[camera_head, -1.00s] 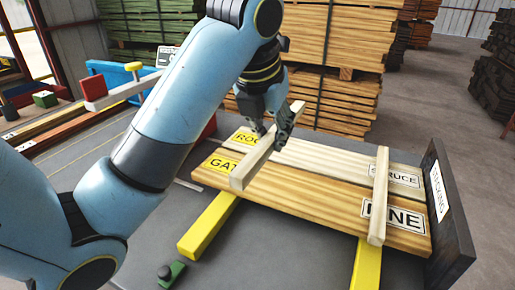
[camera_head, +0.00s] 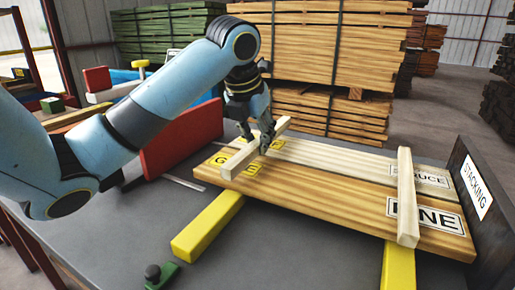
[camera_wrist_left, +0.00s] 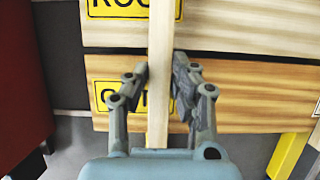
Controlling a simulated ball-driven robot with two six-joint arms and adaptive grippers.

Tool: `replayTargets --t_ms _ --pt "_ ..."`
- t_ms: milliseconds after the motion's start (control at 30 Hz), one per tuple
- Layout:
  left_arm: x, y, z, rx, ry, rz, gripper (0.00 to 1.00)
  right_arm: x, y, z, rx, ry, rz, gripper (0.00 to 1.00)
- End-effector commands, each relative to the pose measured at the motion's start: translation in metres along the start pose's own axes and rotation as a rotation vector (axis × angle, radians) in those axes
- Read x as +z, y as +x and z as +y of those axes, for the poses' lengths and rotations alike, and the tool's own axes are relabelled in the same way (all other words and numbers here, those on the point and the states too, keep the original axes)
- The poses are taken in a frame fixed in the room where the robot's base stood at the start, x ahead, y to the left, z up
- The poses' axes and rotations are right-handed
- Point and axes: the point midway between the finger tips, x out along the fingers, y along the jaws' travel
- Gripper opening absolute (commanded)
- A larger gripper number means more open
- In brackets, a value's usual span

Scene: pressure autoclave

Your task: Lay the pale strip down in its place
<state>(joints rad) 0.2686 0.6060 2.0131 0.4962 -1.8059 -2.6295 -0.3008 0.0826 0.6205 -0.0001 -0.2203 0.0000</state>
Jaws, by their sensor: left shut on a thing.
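My left gripper (camera_head: 256,146) is shut on a pale strip (camera_head: 245,157), which also shows between its fingers in the left wrist view (camera_wrist_left: 161,60). The strip lies across the left part of two boards, over the yellow labels. I cannot tell whether it touches them. The front board (camera_head: 320,203) is orange-brown and labelled PINE; the paler board behind it (camera_head: 330,157) is labelled SPRUCE. A second pale strip (camera_head: 406,195) lies across both boards near their right end. My right gripper is not in view.
The boards rest on yellow bearers (camera_head: 207,227). A dark upright plate (camera_head: 482,205) marked STACKING stands at their right end. A red panel (camera_head: 182,135) stands behind left. A green piece with a dark knob (camera_head: 160,275) sits at the front. Timber stacks (camera_head: 320,45) stand behind.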

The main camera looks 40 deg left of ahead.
Motion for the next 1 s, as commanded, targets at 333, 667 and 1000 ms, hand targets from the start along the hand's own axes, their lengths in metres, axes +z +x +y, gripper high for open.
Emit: replayTargets --t_ms 333,667,1000 --pt "-0.007 0.017 0.0 0.0 0.001 -0.001 0.0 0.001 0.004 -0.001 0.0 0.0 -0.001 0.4" --pt "-0.009 0.02 0.0 0.0 0.001 0.001 0.43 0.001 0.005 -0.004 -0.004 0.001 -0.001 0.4" --pt "-0.007 0.018 0.0 0.001 0.001 -0.001 0.47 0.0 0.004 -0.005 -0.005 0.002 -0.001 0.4"
